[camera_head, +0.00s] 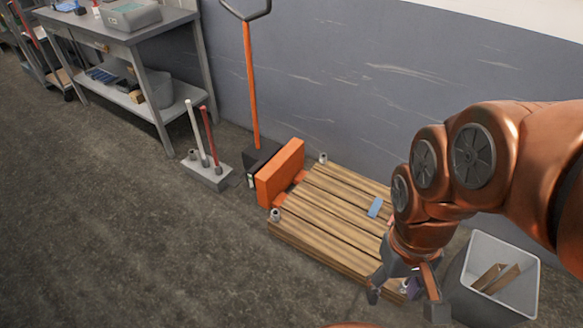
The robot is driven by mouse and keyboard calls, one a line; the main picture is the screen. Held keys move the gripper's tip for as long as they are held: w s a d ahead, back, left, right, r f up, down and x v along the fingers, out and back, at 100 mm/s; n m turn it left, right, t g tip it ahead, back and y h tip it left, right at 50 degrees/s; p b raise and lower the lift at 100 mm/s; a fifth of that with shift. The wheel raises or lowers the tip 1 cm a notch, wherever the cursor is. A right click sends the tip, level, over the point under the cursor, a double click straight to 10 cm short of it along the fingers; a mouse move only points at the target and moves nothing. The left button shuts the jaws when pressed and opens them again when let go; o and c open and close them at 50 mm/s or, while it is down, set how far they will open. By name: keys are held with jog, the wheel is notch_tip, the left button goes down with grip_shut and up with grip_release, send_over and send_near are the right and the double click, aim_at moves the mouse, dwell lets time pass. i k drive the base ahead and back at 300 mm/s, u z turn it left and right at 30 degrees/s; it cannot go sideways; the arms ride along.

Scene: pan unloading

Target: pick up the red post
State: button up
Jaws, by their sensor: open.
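The red post (209,135) stands upright in a grey base block (207,176) on the floor, left of centre. A white post (195,132) stands in the same block, just to its left. My gripper (405,303) is at the lower right, pointing down over the near right corner of the wooden pallet. Its fingers are spread, with nothing visibly held between them. It is well apart from the red post, which lies up and to the left of it across the pallet.
The wooden pallet (318,217) lies by the wall with a blue piece (375,207) on it. A grey bin (525,290) is at right, a workbench (150,32) upper left. The left floor is clear.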

aim_at(217, 165)
jog(key=u, duration=1.3)
jog(key=i, duration=2.95)
jog(key=u, duration=2.85)
jog(key=k, duration=0.3)
jog(key=z, duration=1.6)
